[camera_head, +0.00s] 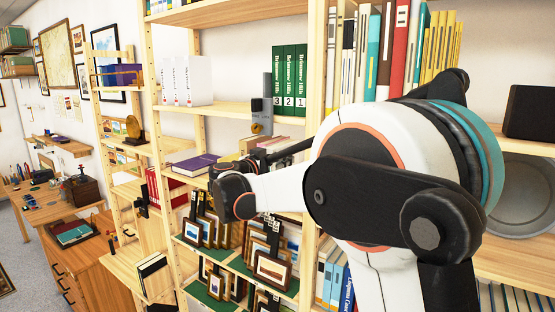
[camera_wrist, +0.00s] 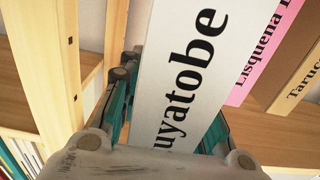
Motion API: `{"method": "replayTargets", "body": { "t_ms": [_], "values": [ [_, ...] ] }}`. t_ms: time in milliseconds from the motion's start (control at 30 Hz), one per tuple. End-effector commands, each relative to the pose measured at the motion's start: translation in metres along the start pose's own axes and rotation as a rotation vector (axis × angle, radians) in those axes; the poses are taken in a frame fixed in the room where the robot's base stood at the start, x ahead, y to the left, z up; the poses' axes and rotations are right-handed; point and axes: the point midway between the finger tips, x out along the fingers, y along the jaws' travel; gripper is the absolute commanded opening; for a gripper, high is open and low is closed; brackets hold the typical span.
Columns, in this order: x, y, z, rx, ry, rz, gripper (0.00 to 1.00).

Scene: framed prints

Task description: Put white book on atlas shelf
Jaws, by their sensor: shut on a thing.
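In the wrist view a white book (camera_wrist: 185,70) with black lettering ending in "uyatobe" is between the fingers of my gripper (camera_wrist: 168,108), which is shut on it. The book's far end runs out of the top of the view. In the head view my gripper (camera_head: 272,153) reaches into the middle shelf bay, partly hidden by my arm, and I cannot make out the held book there. No shelf carries a readable atlas label. Green numbered volumes (camera_head: 289,80) stand on a shelf above my gripper, with white volumes (camera_head: 187,80) to their left.
A pink book (camera_wrist: 262,50) and a brown book (camera_wrist: 290,65) are right of the held book. A wooden upright (camera_wrist: 50,75) is at left. A purple book (camera_head: 194,163) lies on the middle shelf. Framed pictures (camera_head: 271,268) fill the racks below. Shelf room shows between white and green volumes.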

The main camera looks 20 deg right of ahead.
Motion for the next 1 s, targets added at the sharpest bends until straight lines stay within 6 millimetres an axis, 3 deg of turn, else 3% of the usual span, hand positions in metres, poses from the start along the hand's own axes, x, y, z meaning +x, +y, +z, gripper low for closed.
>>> {"method": "replayTargets", "body": {
  "t_ms": [1000],
  "values": [
    [0.069, 0.001, 0.003, -0.001, 0.001, 0.001, 0.00]
  ]
}}
